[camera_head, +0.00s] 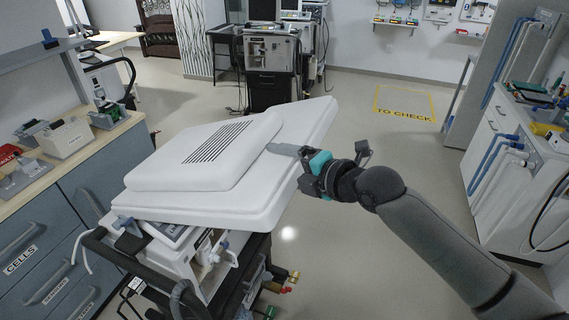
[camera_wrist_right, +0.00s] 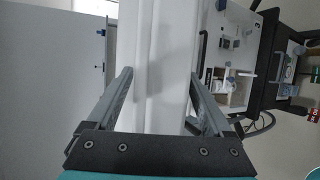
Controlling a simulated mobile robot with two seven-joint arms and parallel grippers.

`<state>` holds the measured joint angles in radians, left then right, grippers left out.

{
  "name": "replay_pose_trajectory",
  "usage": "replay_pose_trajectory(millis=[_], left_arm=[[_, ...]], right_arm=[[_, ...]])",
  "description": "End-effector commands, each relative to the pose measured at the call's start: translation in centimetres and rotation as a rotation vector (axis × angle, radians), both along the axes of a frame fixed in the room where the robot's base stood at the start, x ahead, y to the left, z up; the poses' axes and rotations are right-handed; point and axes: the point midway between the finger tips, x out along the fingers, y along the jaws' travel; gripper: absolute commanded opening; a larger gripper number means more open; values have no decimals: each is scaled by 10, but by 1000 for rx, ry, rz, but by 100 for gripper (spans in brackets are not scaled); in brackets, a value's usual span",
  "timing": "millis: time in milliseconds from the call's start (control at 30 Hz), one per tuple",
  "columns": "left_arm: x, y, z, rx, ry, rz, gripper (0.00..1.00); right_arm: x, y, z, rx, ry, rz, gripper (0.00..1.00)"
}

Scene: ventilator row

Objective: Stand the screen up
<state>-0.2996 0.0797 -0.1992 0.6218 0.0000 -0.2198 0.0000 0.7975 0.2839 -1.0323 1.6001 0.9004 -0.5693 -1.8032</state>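The screen (camera_head: 217,158) is a white panel with a vented raised back facing up. It lies tilted over the top of the ventilator (camera_head: 190,262), its far right corner sticking out past the cart. My right gripper (camera_head: 292,155) is at the screen's right edge, one finger over the upper face. In the right wrist view the white edge of the screen (camera_wrist_right: 155,60) lies between the two widely spaced fingers (camera_wrist_right: 160,85); I see no clear grip on it. The screen's front is hidden. My left gripper is out of view.
A blue-grey cabinet with a wooden top (camera_head: 95,150) stands close on the left. Another ventilator cart (camera_head: 272,62) stands behind. A white counter with blue hoses (camera_head: 510,160) is on the right. Open floor with a yellow marked square (camera_head: 404,103) lies between.

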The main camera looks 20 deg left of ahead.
Motion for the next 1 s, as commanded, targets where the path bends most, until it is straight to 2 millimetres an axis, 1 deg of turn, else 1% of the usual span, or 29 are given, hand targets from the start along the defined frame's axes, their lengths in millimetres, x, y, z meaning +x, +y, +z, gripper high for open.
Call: replay_pose_trajectory(millis=[33, 67, 700, 733, 1000], left_arm=[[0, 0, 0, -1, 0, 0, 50], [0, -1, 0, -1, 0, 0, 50], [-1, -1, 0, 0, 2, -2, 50], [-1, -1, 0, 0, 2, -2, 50], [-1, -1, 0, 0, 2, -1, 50]], right_arm=[[0, 0, 0, 0, 0, 0, 78], [0, 0, 0, 0, 0, 0, 74], [0, 0, 0, 0, 0, 0, 2], [0, 0, 0, 0, 0, 0, 0], [0, 0, 0, 0, 1, 0, 0]])
